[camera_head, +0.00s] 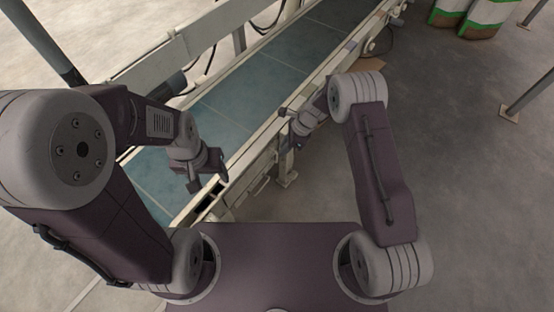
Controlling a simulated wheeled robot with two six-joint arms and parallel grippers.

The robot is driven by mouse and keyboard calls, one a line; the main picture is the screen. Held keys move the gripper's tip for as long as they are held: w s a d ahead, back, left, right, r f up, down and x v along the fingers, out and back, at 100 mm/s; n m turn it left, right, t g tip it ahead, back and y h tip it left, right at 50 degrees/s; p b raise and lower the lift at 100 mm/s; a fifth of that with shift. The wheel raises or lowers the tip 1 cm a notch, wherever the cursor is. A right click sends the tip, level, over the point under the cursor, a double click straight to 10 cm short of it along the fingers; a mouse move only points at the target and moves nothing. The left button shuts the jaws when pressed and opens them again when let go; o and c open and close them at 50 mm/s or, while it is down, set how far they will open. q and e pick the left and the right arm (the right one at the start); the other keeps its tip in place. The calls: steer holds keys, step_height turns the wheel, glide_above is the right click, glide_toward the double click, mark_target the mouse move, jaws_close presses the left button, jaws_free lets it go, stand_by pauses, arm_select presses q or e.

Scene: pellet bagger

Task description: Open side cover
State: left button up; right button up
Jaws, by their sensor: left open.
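No side cover can be made out clearly. A conveyor (258,80) with a blue-green belt and cream frame runs diagonally in front of me. My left gripper (209,183) is open and empty, with its fingers pointing down over the near part of the conveyor, by its right edge. My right gripper (289,128) is beside the conveyor's right rail; whether its jaws are open or shut is not clear. My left arm hides part of the conveyor's near left side.
Cream legs and a lower frame (286,168) stand under the conveyor's right side. Green-and-white bags (478,18) stand at the back right, near a metal post (531,96). The grey floor on the right (470,190) is mostly clear.

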mark_target(277, 161)
steer(key=b+x, duration=0.3)
steer(key=x, duration=0.4)
steer(key=shift+f, duration=0.2)
jaws_close()
stand_by(1.0)
